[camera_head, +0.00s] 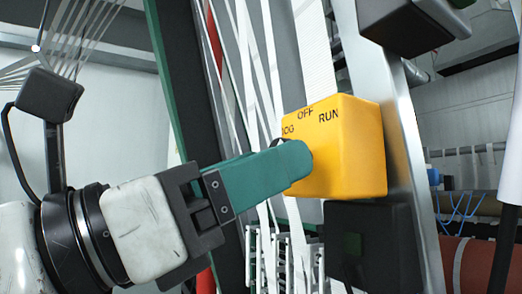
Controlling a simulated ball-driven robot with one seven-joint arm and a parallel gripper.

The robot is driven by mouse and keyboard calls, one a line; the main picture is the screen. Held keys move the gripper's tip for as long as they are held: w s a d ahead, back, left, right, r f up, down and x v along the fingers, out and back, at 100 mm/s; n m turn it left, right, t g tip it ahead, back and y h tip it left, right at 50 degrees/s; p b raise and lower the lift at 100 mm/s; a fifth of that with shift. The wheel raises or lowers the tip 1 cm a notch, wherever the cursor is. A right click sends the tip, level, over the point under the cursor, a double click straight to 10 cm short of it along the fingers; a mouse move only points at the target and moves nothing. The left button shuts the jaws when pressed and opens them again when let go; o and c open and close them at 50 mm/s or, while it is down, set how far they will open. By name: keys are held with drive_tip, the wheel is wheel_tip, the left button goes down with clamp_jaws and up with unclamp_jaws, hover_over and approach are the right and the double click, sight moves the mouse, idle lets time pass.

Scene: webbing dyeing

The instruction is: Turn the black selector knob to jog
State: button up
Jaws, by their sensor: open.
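A yellow control box (352,150) is mounted on a silver metal post, with the marks OFF, RUN and a partly covered JOG along the top of its face. My gripper (296,166) comes in from the left with its teal fingers at the box's face, below the marks. The fingers overlap in this view, and the gap between them is hidden. The black selector knob is mostly or wholly hidden behind them. A small dark edge shows just above the fingers near JOG, and it may be part of the knob. Which mark the knob points to cannot be seen. My gripper is open.
Another dark box (408,22) juts out above. White webbing strips (258,80) hang close behind the fingers. A silver post (408,130) stands to the right.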

drive_tip(key=shift+w+d+r, duration=0.1)
drive_tip(key=shift+w+d, duration=0.05)
drive_tip(key=shift+d, duration=0.05)
drive_tip(key=shift+c, duration=0.3)
drive_tip(key=c, duration=1)
